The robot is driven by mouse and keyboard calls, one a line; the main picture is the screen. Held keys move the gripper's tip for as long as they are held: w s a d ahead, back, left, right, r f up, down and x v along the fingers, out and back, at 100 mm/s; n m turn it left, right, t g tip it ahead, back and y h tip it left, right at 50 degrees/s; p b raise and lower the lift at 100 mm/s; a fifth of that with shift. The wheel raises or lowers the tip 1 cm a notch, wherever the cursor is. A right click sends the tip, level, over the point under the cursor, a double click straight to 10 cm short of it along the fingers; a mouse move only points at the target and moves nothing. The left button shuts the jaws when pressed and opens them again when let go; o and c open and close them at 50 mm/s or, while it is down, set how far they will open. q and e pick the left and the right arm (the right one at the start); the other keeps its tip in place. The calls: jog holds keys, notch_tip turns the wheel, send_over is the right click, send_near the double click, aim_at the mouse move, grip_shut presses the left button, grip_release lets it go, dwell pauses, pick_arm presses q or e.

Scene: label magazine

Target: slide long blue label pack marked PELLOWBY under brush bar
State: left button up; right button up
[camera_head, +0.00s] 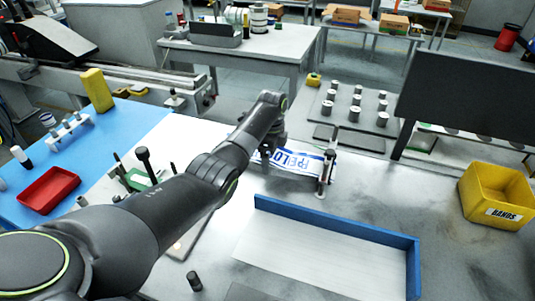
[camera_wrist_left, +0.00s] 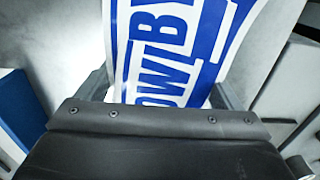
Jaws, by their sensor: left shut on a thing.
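The long label pack (camera_head: 300,163) is white with blue bands and large blue letters, only partly readable in the head view. In the left wrist view the pack (camera_wrist_left: 170,50) shows letters like OWBY and runs up out of frame. My left gripper (camera_head: 268,154) is shut on the pack's left part; the arm hides that end. In the wrist view the gripper (camera_wrist_left: 165,92) has a finger at each side of the pack. The pack's right end reaches a small fixture with upright posts (camera_head: 326,172), apparently the brush bar. I cannot tell whether the pack is under it.
A blue-edged tray (camera_head: 335,227) lies in front, on the grey table. A yellow BANDS bin (camera_head: 497,197) stands at the right and a dark panel (camera_head: 468,97) behind it. A red tray (camera_head: 48,190) sits on the blue mat. Table between fixture and bin is clear.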

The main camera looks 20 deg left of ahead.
pick_arm(q)
jog(key=shift+w+d+r, duration=0.1)
jog(key=shift+w+d, duration=0.05)
jog(key=shift+d, duration=2.05)
jog(key=o, duration=1.3)
jog(key=shift+o, duration=0.2)
notch_tip(320, 180, up, 11)
jog(key=b, duration=0.1)
notch_tip(320, 180, up, 6)
jog(key=p, duration=0.4)
send_over(285, 160)
jog(key=shift+w+r, duration=0.1)
jog(key=shift+r, duration=0.1)
